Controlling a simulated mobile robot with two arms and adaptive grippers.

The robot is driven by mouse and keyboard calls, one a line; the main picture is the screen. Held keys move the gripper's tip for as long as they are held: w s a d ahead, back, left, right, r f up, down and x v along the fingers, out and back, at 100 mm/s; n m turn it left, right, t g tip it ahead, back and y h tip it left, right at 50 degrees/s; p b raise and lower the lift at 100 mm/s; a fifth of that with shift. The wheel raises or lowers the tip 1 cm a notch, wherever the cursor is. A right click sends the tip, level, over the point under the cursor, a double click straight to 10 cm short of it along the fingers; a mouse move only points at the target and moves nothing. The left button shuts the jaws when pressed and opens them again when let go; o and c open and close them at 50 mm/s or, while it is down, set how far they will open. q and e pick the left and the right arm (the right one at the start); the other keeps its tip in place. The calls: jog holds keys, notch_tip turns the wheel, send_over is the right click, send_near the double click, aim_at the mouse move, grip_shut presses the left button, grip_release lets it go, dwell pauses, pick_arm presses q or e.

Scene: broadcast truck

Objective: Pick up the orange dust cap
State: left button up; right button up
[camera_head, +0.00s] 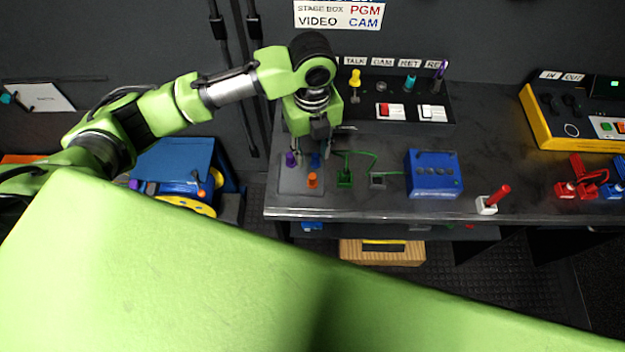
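The orange dust cap (312,181) stands on a small grey mat (288,187) at the left end of the dark bench. A purple cap (291,159) and a blue cap (315,161) stand behind it on the same mat. My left gripper (310,151) points down just above the back of the mat, over the purple and blue caps. Its fingers look spread apart, with nothing visibly held. The orange cap is nearer the bench's front edge and in full view. My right gripper is not in view.
A green connector (344,179) with a cable lies right of the mat, then a blue box (434,175) and a white block with a red handle (487,206). A switch panel (445,101) stands behind. A large green part of mine covers the foreground.

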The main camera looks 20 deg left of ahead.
aim_at(312, 176)
pick_arm(q)
notch_tip(312, 176, down, 5)
jog(key=shift+f+p, duration=0.2)
jog(key=shift+p, duration=0.15)
jog(key=f, duration=0.1)
jog(key=f+p, duration=0.1)
jog(key=f, duration=0.1)
jog(key=f+p, duration=0.1)
jog(key=shift+s+d+f, duration=0.1)
jog(key=shift+s+f, duration=0.2)
jog(key=shift+f, duration=0.45)
jog(key=shift+c, duration=0.3)
jog(key=c, duration=0.8)
